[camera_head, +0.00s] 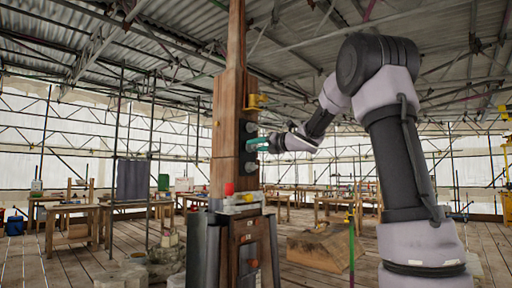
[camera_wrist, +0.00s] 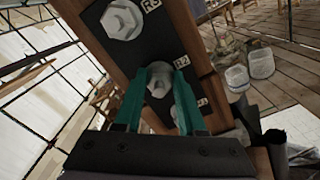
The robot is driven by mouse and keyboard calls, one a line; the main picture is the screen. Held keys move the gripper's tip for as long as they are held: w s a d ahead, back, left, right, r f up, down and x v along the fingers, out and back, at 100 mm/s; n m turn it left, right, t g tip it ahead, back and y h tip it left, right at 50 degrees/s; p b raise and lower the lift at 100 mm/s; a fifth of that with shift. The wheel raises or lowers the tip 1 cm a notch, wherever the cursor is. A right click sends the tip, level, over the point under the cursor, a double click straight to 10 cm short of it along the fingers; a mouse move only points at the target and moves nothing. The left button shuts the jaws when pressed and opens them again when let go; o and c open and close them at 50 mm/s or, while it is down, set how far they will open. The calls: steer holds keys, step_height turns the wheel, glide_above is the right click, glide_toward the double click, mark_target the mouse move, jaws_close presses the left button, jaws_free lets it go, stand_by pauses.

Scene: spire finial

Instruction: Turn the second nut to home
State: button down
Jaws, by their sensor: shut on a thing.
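The second nut (camera_wrist: 159,82), beside the label R2 (camera_wrist: 181,62), is a pale grey nut on a dark plate on the wooden post (camera_head: 226,130). My gripper (camera_head: 257,145) reaches in from the right with its teal fingers at the post. In the wrist view my gripper (camera_wrist: 160,77) is shut on this nut, one finger on each side. In the head view the fingers hide the nut. A larger-looking nut (camera_wrist: 123,19) beside label R3 is at the upper left in the wrist view. A further label below R2 is partly hidden by a finger.
In the head view one nut (camera_head: 251,127) is above my fingers and another (camera_head: 250,166) is below. Workbenches (camera_head: 80,216) stand around the plank floor. Pale buckets (camera_wrist: 261,64) stand in the wrist view.

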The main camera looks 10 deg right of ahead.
steer(key=m, duration=0.6)
steer(key=shift+d+f, duration=0.1)
steer(key=shift+f, duration=0.05)
steer(key=m, duration=0.6)
steer(key=shift+f+m, duration=0.2)
steer(key=shift+m, duration=0.2)
steer(key=m, duration=0.5)
steer(key=shift+f, duration=0.1)
steer(key=m, duration=0.6)
steer(key=shift+f, duration=0.1)
steer(key=shift+m, duration=0.5)
steer(key=c, duration=0.5)
jaws_free()
